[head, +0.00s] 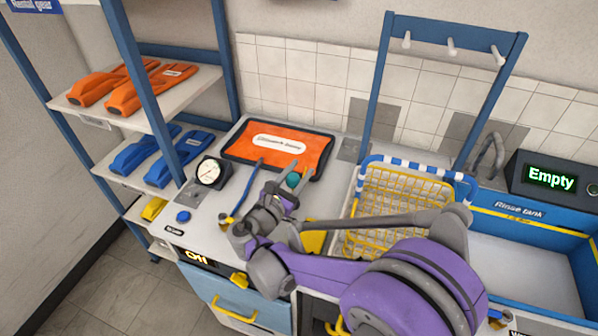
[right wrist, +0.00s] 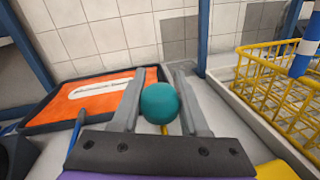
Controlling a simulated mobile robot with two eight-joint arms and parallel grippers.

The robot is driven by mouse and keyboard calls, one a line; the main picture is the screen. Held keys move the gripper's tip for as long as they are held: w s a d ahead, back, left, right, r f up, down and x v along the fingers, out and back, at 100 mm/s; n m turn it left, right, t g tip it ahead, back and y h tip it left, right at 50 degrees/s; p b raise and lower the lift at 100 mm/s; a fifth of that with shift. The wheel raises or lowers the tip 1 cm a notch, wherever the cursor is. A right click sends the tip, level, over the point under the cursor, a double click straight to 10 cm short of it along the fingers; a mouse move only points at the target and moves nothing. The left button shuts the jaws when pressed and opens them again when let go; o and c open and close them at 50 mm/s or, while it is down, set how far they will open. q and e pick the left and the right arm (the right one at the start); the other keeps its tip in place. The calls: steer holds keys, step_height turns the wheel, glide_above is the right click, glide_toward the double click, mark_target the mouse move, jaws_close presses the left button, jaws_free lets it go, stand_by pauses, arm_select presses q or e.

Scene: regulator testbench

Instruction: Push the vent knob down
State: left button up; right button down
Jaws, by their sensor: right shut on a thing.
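A teal round knob (head: 293,180), which looks like the vent knob, stands on the grey bench top; any label on it is hidden. My right gripper (head: 279,170) reaches in from the right with its fingers around the knob. In the right wrist view, the teal knob (right wrist: 160,103) sits between the two grey fingers of my right gripper (right wrist: 159,78), which is shut on it. A thin yellow part shows just below the knob there. My left gripper is not in view.
An orange mat (head: 248,146) lies behind the knob. A round gauge (head: 209,172), a blue button (head: 183,216) and a blue lever (head: 243,193) are to the left. A yellow wire basket (head: 392,191) stands to the right, beside a blue rinse tank (head: 527,221).

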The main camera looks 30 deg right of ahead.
mark_target(299, 181)
steer(key=shift+f, duration=0.1)
stand_by(0.6)
step_height(299, 181, down, 3)
steer(key=b, duration=0.2)
steer(key=shift+f+b, duration=0.15)
steer(key=shift+b, duration=0.15)
steer(key=shift+c, duration=2.1)
jaws_free()
steer(key=shift+s+a, duration=0.1)
steer(key=v, duration=1)
steer(key=shift+s+a, duration=0.25)
